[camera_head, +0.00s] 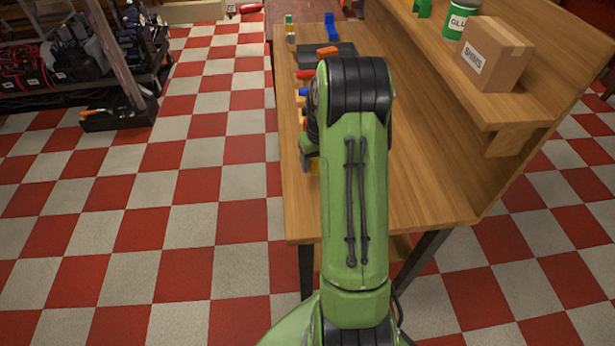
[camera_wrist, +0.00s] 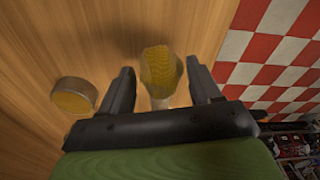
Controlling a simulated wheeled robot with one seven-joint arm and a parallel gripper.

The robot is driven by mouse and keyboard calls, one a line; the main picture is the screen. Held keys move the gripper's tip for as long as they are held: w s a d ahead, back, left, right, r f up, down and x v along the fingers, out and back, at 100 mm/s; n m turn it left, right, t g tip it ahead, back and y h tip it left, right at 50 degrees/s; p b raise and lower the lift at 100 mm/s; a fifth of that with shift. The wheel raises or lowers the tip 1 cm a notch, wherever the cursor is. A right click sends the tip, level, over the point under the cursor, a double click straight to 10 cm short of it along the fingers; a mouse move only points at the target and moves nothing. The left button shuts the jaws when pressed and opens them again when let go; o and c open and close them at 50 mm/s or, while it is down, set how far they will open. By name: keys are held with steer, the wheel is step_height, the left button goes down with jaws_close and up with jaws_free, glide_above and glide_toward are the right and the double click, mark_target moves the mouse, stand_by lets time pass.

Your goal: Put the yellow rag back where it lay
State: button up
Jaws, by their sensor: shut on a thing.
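In the wrist view, the yellow rag (camera_wrist: 159,70) is a bunched, textured yellow piece between the two dark fingers of my gripper (camera_wrist: 160,67). My gripper is shut on it, above the wooden tabletop (camera_wrist: 60,35). The gap between rag and wood is hard to judge. In the head view, my own green arm covers my gripper and most of that spot. A small yellow patch (camera_head: 314,166) shows beside the arm, but I cannot tell whether it is the rag.
Several small coloured items, a dark tray (camera_head: 343,52) and a blue item (camera_head: 330,28) line the bench's left side. A raised shelf with a cardboard box (camera_head: 493,54) runs along the right.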

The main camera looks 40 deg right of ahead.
mark_target(316, 182)
step_height(316, 182, down, 5)
steer(key=shift+w+f+b, duration=0.1)
steer(key=shift+f+b, duration=0.1)
steer(key=shift+b, duration=0.1)
steer(key=shift+f, duration=0.2)
steer(key=o, duration=1)
steer(key=shift+r, duration=0.1)
